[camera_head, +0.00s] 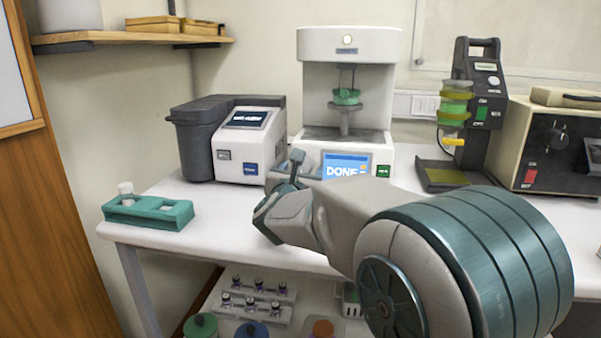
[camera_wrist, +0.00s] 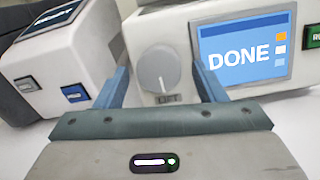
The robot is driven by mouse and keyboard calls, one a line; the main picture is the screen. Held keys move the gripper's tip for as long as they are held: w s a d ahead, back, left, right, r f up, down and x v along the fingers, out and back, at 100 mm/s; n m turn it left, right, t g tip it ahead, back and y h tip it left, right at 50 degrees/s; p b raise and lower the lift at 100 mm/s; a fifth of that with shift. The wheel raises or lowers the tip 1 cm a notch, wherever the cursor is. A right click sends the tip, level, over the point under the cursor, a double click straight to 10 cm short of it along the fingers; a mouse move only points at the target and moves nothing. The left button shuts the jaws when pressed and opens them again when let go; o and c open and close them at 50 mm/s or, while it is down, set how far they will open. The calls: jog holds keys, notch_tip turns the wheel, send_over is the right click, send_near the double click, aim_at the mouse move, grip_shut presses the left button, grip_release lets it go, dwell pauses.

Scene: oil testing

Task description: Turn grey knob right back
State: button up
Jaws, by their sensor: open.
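The grey knob (camera_wrist: 159,70) is on the front of the white machine, left of its blue screen (camera_wrist: 246,49), which reads DONE. The knob has a pale pointer line that stands nearly upright, and a small label (camera_wrist: 168,98) below it seems to read OFF. My gripper (camera_wrist: 161,75) is open, with one blue finger on each side of the knob in the wrist view. I cannot tell whether the fingers touch it. In the head view my gripper (camera_head: 292,165) is in front of the machine (camera_head: 350,45) and hides the knob.
A white and dark device (camera_head: 240,140) stands close on the left. A green button (camera_head: 383,171) is right of the screen. A teal rack (camera_head: 148,214) with a small white cup is at the table's left. A dark stand (camera_head: 475,130) and a boxy instrument (camera_head: 540,145) are on the right.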

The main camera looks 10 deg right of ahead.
jog(key=shift+c, duration=0.3)
jog(key=c, duration=0.9)
